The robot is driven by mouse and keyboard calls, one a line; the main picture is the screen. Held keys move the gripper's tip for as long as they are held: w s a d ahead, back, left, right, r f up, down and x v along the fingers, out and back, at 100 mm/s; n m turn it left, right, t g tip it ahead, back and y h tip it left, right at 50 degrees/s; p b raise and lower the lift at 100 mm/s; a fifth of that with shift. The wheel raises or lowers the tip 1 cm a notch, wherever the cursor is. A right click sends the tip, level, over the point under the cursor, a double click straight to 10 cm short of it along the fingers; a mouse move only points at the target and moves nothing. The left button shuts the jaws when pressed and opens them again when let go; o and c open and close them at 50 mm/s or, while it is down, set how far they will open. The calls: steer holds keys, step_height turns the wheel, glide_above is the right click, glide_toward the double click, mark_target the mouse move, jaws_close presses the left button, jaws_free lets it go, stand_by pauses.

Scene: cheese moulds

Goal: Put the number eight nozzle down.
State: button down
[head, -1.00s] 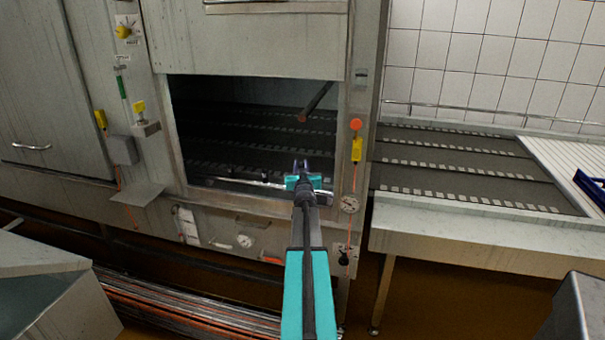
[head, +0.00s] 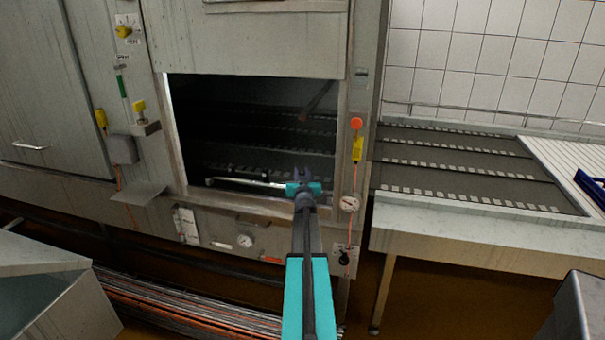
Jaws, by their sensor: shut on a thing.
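My gripper (head: 302,172) is in the head view at the lower right of the washer's opening, its dark fingers pointing into it. The jaws are shut on the number eight nozzle, which seems to be the pale, slim bar (head: 238,183) reaching left from the gripper, just above the opening's lower edge. The fingers and teal gripper body hide its right end. I cannot read a number on it, nor tell whether it touches the sill or the belt.
The dark opening holds a slatted belt (head: 260,140). A dark rod with a reddish tip (head: 303,118) hangs inside. A conveyor table (head: 450,165) extends right.

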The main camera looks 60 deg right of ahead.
steer(key=shift+f, duration=0.2)
steer(key=c, duration=1.5)
jaws_free()
steer(key=shift+c, duration=0.2)
steer(key=shift+r, duration=0.2)
steer(key=shift+r, duration=0.15)
steer(key=v, duration=1.2)
steer(key=shift+b, duration=0.45)
steer(key=shift+s, duration=0.1)
